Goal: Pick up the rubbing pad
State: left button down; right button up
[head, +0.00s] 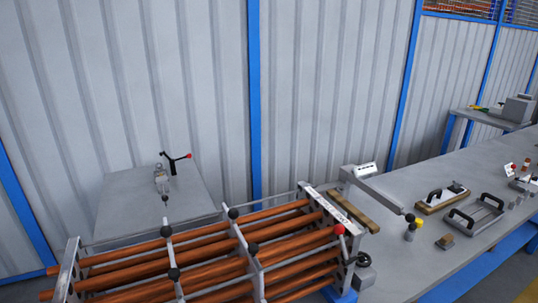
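A flat block with a black arched handle, a pale top and a tan lower edge (442,198) lies on the long grey bench (395,262) at the right; it looks like the rubbing pad. A small brown block (446,241) lies nearer the front edge of the bench, and I cannot rule it out as the pad. Nothing touches or covers either one. Neither of my grippers shows in the head view.
A rack of copper-coloured tubes (215,255) with black knobs fills the lower middle. A grey tray with black handles (473,216) and a yellow-and-black knobbed tool (412,228) flank the blocks. A grey table (125,215) stands behind the rack at left.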

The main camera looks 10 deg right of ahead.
aim_at(446, 241)
jog(key=z, duration=1.55)
jog(key=u, duration=2.2)
jog(key=z, duration=2.2)
jog(key=u, duration=0.3)
